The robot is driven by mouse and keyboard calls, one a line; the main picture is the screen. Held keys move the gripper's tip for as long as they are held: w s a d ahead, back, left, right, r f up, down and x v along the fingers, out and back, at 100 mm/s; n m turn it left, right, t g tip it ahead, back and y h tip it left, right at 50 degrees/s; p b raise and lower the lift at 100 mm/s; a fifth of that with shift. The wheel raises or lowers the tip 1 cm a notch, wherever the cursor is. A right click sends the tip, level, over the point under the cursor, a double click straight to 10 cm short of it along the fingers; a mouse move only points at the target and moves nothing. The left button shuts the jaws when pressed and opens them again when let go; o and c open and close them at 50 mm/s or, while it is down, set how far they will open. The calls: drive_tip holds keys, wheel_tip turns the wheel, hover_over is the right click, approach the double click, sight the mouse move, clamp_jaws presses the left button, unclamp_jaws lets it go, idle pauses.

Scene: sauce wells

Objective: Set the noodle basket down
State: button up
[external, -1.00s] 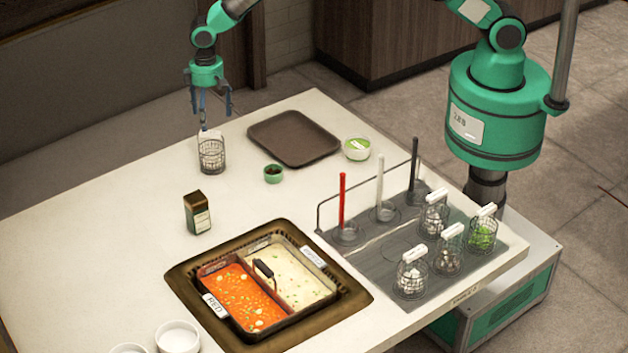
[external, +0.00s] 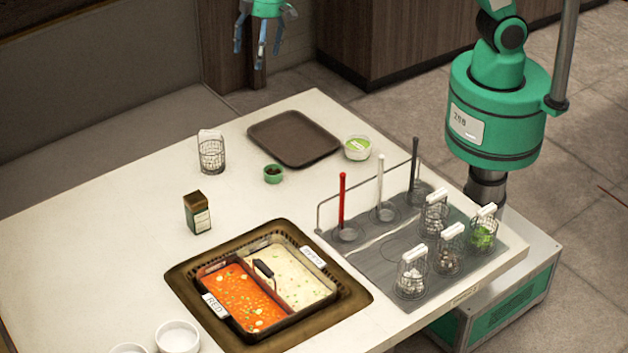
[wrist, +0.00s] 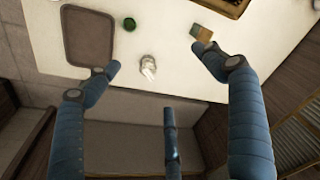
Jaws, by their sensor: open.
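The noodle basket, a wire basket with a white handle (external: 211,152), stands upright on the pale table's far left part. It also shows in the wrist view (wrist: 149,67), small and below my gripper. My gripper (external: 258,45) is open and empty, high above the table's far edge and apart from the basket. In the wrist view its blue fingers (wrist: 160,80) are spread wide with nothing between them.
The two-part soup pot (external: 208,312) and a grey rack (external: 365,262) with several baskets are nearer.

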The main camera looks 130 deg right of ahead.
drive_tip(key=s+a+r+n+t, duration=0.2)
drive_tip(key=s+a+r+n, duration=0.1)
drive_tip(key=s+a+r, duration=1.3)
drive_tip(key=s+a+f+n+t, duration=0.1)
drive_tip(key=s+a, duration=0.4)
drive_tip(key=s, duration=0.7)
drive_tip(key=s+a+f+n+t, duration=0.1)
drive_tip(key=s+a, duration=0.4)
drive_tip(key=s, duration=0.7)
drive_tip(key=shift+s+a+f+n+y, duration=0.15)
drive_tip(key=shift+f+n+y, duration=0.15)
drive_tip(key=shift+f+n, duration=0.2)
wheel_tip(320, 180, down, 6)
drive_tip(key=b, duration=0.5)
drive_tip(key=shift+r+b, duration=0.2)
drive_tip(key=shift+b, duration=0.15)
drive_tip(key=shift+r, duration=0.1)
